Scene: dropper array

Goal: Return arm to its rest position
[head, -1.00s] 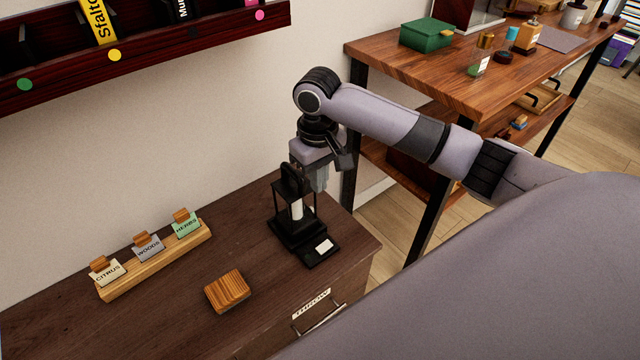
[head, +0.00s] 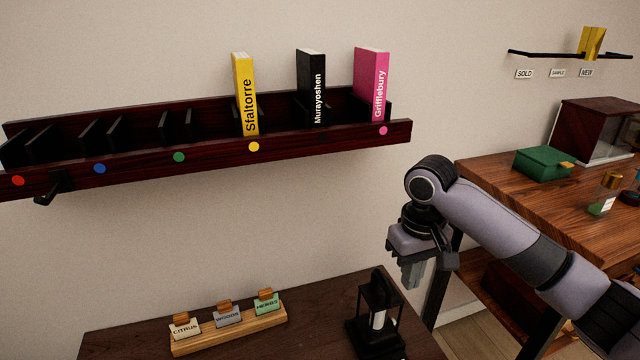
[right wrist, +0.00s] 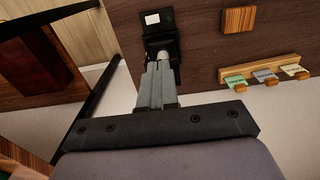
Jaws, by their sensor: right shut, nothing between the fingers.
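My right arm comes in from the right in the head view, bent at the wrist. My right gripper (head: 411,272) points down beside and above the black lantern (head: 378,322), which has a white candle inside and stands upright on the dark cabinet top. The fingers are shut and empty. In the right wrist view the closed fingers (right wrist: 158,84) reach toward the lantern (right wrist: 161,36), which they partly cover; I cannot tell the exact gap. My left gripper is in no view.
A wooden holder (head: 230,334) with several scent cards stands left of the lantern. A dark wall shelf (head: 215,152) holds three books. A wooden table (head: 500,190) with a green box (head: 543,162) stands at the right, near my right arm. A wooden block (right wrist: 238,19) lies on the cabinet.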

